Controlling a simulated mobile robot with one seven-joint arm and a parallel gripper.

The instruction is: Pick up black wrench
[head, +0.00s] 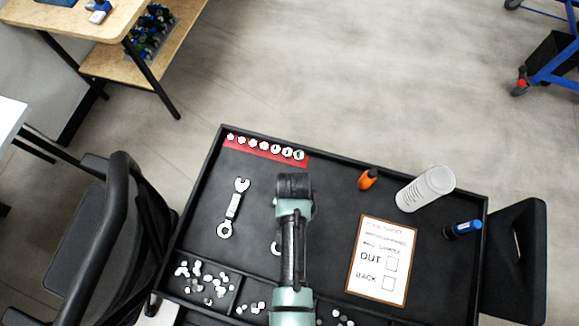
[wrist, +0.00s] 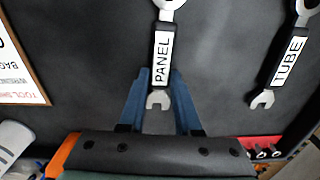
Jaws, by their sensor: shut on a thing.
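A wrench with a black handle, a white label reading PANEL and silver ends (wrist: 162,58) lies in the wrist view. My gripper (wrist: 162,76) has its two blue fingers on either side of this handle, near the lower open jaw, and is shut on it. In the head view my arm covers most of this wrench; only a bit of a silver end (head: 275,248) shows. A second black-handled wrench, labelled TUBE (wrist: 286,60), lies apart to the right in the wrist view. It also shows left of my arm in the head view (head: 233,208). I cannot tell whether the held wrench is lifted.
The black tray (head: 335,190) also holds a red strip of sockets (head: 265,149), an orange item (head: 368,179), a white bottle (head: 427,188), a blue item (head: 463,229) and a printed sheet (head: 381,260). Small white parts (head: 203,280) fill front compartments. A chair (head: 130,225) stands left.

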